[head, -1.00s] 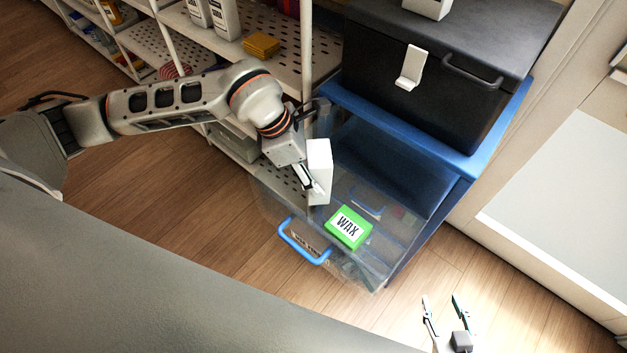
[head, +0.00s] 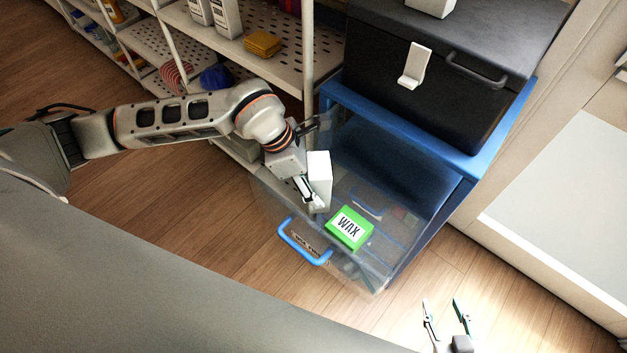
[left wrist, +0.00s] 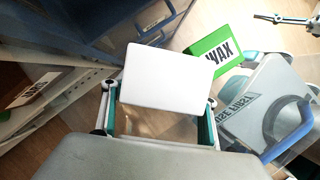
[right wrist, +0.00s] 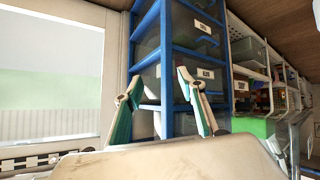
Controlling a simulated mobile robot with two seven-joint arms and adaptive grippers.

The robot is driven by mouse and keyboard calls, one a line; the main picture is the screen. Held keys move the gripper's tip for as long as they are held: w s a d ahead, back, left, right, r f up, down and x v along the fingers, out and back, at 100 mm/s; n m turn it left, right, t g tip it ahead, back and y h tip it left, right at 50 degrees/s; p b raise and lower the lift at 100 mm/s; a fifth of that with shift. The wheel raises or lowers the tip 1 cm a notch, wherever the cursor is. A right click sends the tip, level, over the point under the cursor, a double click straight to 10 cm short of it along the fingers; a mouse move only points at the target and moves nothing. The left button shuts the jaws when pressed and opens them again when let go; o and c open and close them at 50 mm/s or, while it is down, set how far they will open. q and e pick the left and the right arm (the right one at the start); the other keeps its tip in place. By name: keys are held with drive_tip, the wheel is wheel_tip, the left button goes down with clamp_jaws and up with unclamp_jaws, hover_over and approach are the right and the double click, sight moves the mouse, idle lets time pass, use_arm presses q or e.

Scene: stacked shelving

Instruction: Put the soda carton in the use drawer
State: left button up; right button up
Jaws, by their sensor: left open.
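A plain white box (head: 319,181), which looks like the soda carton, stands upright over the open clear drawer (head: 375,285) with the blue handle (head: 303,243). My left gripper (head: 309,194) is at the box's left side. In the left wrist view the white box (left wrist: 168,78) lies between the spread fingers of my left gripper (left wrist: 160,120); I cannot tell whether they touch it. The drawer label (left wrist: 237,108) reads "USE" and is partly mirrored. My right gripper (head: 445,308) is open and empty, low at the right, and shows open in the right wrist view (right wrist: 160,98).
A green WAX box (head: 349,228) is at the drawer's front, close to the white box. A black chest (head: 430,75) sits on the blue cabinet frame (head: 400,125) above. Perforated shelves (head: 280,65) stand at the left. The floor in front is clear.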

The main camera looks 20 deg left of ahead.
use_arm(q)
drive_tip(key=p+v, duration=0.1)
drive_tip(key=v, duration=1.1)
drive_tip(key=shift+p, duration=0.4)
drive_tip(key=shift+r, duration=0.1)
